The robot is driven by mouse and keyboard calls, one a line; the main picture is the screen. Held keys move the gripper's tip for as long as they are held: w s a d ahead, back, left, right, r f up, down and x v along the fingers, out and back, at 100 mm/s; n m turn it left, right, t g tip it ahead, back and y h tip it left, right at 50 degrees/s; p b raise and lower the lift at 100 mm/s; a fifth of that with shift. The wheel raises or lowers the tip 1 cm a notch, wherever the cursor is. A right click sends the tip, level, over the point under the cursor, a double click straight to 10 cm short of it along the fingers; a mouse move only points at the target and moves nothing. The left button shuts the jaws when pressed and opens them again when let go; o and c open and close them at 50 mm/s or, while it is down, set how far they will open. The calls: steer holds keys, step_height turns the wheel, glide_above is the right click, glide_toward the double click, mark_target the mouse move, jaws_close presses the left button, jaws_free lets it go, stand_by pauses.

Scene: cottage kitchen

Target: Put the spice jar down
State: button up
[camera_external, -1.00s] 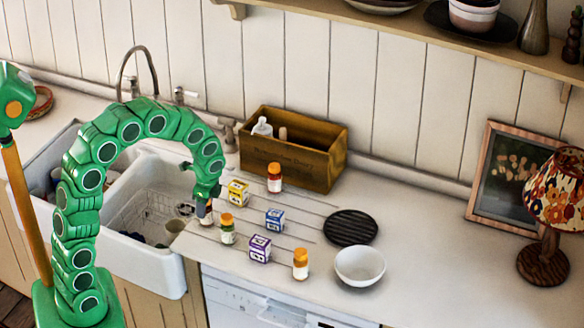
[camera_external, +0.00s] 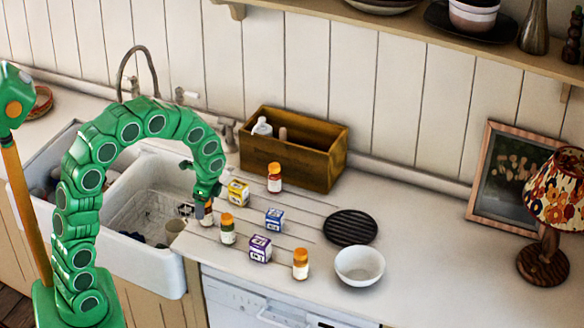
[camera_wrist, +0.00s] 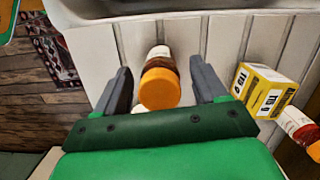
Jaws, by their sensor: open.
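A spice jar with an orange lid (camera_wrist: 160,84) and a pale label stands on the counter near the sink edge. In the wrist view, my gripper (camera_wrist: 162,88) is open, with one grey finger on each side of the jar. Gaps show between the lid and both fingers. The jar's base is hard to make out.
A yellow box (camera_external: 238,193) stands close to the right of my gripper. The white sink (camera_external: 150,262) is on the left. A wooden crate (camera_external: 318,165) stands behind.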

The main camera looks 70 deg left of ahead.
steer(key=r, duration=0.3)
steer(key=w+r, duration=0.1)
steer(key=r, duration=0.2)
steer(key=shift+w+d, duration=0.1)
steer(key=shift+d, duration=0.1)
steer(key=shift+r, duration=0.45)
steer(key=shift+d, duration=0.25)
steer(key=s+d+r+n, duration=0.2)
steer(key=s+d, duration=0.6)
steer(key=s, duration=0.2)
steer(key=s+d+r+n, duration=0.2)
steer(key=s+d+n, duration=0.1)
steer(key=s+d, duration=0.6)
steer(key=shift+s+r+h, duration=0.35)
steer(key=shift+s+h, duration=0.05)
steer(key=shift+s, duration=0.5)
steer(key=s+d+n, duration=0.1)
steer(key=s, duration=0.2)
steer(key=s+d+n, duration=0.1)
steer(key=s, duration=0.2)
steer(key=s+d+f, duration=0.1)
steer(key=s, duration=0.3)
steer(key=shift+d+f+n, duration=0.1)
steer(key=shift+d+n, duration=0.25)
steer(key=shift+n, duration=0.05)
